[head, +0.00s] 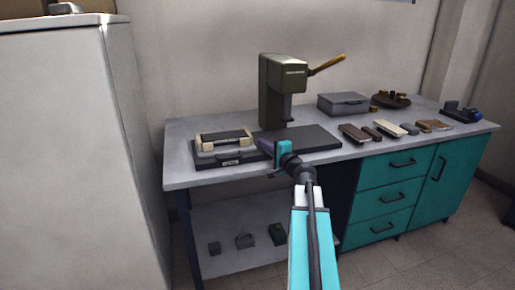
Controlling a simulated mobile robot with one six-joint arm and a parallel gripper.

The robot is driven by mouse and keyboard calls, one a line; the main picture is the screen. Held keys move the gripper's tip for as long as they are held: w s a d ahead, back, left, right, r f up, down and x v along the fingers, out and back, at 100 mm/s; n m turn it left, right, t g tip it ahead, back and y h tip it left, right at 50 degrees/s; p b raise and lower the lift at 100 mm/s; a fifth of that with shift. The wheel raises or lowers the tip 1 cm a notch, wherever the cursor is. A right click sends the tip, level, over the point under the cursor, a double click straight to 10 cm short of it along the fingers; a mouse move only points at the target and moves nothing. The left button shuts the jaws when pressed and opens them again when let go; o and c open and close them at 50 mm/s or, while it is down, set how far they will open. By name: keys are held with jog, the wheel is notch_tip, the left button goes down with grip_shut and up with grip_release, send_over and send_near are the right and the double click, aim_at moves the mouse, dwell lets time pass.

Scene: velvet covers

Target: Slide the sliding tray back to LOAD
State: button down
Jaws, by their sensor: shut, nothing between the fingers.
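The sliding tray (208,159) appears to be the low grey piece at the left of the bench, with a cream-edged dark block (226,139) on top and a dark handle and small label on its front. The label is too small to read, and I see no legible LOAD mark. A dark flat base (312,138) lies right of it, under an olive press (272,90) with a yellow-brown lever. My gripper (265,147) is shut and empty, between the tray's right end and the press base. My wrist hides part of that base; contact with the tray cannot be told.
The grey bench top (190,180) carries a closed grey case (343,103), several flat brown and cream pieces and a round dark holder (390,100) at the right. Teal drawers (385,195) are below. A tall pale cabinet (65,150) stands close at left.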

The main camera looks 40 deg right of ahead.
jog(key=shift+s+d, duration=0.4)
jog(key=shift+s, duration=0.35)
jog(key=s, duration=0.7)
jog(key=shift+a+f, duration=0.1)
jog(key=shift+a, duration=0.25)
jog(key=shift+s+b, duration=0.75)
jog(key=shift+s, duration=0.2)
jog(key=shift+a, duration=0.1)
